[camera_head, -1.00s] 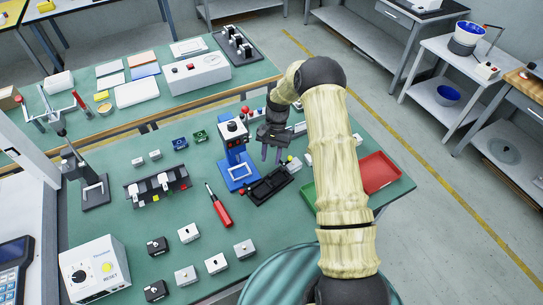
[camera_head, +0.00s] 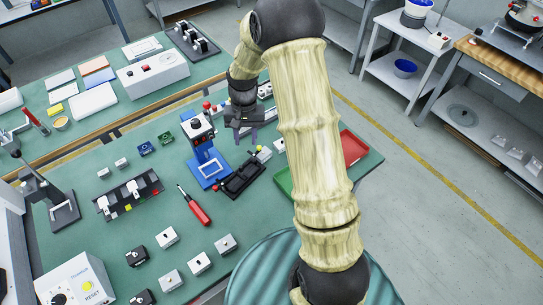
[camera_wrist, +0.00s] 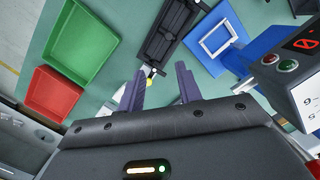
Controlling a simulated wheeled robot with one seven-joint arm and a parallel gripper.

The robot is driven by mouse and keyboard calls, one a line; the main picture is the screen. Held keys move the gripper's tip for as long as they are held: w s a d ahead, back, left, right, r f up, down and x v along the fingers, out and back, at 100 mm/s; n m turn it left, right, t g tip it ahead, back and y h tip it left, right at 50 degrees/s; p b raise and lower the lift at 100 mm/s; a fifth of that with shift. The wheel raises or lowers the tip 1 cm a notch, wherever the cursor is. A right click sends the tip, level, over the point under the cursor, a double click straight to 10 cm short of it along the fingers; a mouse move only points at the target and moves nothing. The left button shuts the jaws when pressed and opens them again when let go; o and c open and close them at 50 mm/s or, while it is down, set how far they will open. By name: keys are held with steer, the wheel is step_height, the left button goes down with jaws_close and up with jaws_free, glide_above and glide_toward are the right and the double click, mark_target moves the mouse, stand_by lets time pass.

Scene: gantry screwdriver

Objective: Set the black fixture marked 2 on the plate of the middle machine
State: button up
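Two small black blocks stand at the front left of the green table in the head view: one black block (camera_head: 137,256) and another black block (camera_head: 143,298) at the picture's bottom edge. I cannot read a 2 on either. A blue machine (camera_head: 203,138) stands in the table's middle, with a blue-framed plate (camera_head: 212,171) at its foot; the plate also shows in the wrist view (camera_wrist: 204,43). A black press (camera_head: 35,187) stands at the left. My gripper (camera_head: 245,138) is open and empty, above the table to the right of the blue machine. Its fingers (camera_wrist: 160,88) are apart in the wrist view.
A long black tray (camera_head: 240,178) lies beside the plate. A green bin (camera_wrist: 80,45) and a red bin (camera_wrist: 50,95) stand to its right. Several pale blocks (camera_head: 200,263), a red screwdriver (camera_head: 198,207) and a black rack (camera_head: 130,195) occupy the table. My arm hides part of the right side.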

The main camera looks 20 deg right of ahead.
steer(key=s+d+r+n+t, duration=0.1)
steer(key=s+r+t, duration=0.1)
steer(key=s+r, duration=0.3)
steer(key=s+d+r+n+t, duration=0.1)
steer(key=s+r, duration=0.4)
steer(key=s, duration=0.7)
steer(key=shift+d+n+t+h, duration=0.15)
steer(key=shift+n+t+h, duration=0.25)
steer(key=shift+n+t, duration=0.15)
steer(key=shift+o, duration=0.2)
steer(key=shift+r, duration=0.1)
